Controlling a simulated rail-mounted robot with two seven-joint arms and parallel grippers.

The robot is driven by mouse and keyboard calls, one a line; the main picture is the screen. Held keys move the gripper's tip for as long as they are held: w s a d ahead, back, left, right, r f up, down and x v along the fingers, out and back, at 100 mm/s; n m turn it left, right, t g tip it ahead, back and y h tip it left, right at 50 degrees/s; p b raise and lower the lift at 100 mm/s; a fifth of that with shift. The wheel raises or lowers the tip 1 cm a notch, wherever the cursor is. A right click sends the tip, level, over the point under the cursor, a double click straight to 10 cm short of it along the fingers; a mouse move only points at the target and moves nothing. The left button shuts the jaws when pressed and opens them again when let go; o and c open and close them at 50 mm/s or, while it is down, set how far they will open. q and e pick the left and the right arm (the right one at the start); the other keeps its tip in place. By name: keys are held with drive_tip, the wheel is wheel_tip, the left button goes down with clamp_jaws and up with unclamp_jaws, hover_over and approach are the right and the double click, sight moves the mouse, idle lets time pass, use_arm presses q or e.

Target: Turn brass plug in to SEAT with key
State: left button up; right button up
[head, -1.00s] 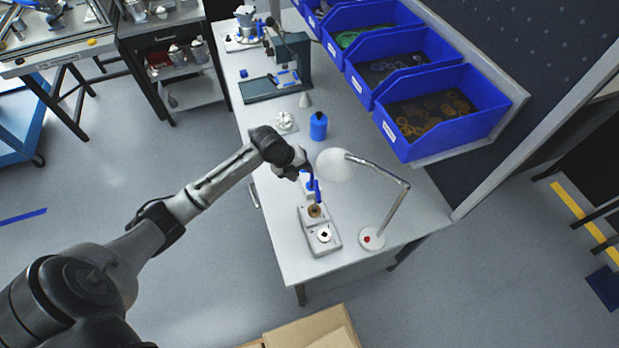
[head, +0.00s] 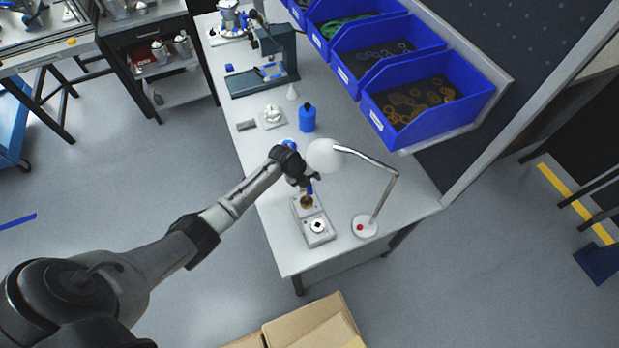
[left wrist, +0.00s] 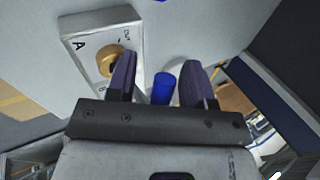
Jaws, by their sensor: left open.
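The pale housing (head: 316,226) sits near the front end of the bench, with the brass plug (head: 306,202) at its far end and a dark square-holed fitting nearer. The blue key (head: 309,188) shows above the plug, below my left gripper (head: 311,180). In the wrist view a blue cylinder, likely its handle (left wrist: 163,88), stands between the open fingers with gaps on both sides. I cannot tell whether its tip is in the plug.
A desk lamp (head: 364,226) stands close right of the housing, its white head (head: 323,154) near my gripper. A blue bottle (head: 308,120), a white fixture (head: 272,116) and a grey block (head: 246,125) stand farther back. Blue bins (head: 430,104) line the right side.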

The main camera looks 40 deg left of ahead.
use_arm(q)
drive_tip(key=shift+f, duration=0.1)
clamp_jaws()
drive_tip(key=shift+f+b, duration=0.1)
drive_tip(key=shift+b, duration=0.25)
drive_tip(key=shift+f+m+h+b, duration=0.1)
drive_tip(key=shift+m+h+b, duration=0.2)
drive_tip(key=shift+m+b, duration=0.55)
drive_tip(key=shift+m+g+b, duration=0.3)
drive_tip(key=shift+m+b, duration=0.05)
drive_tip(key=shift+m, duration=0.1)
drive_tip(key=shift+r, duration=0.2)
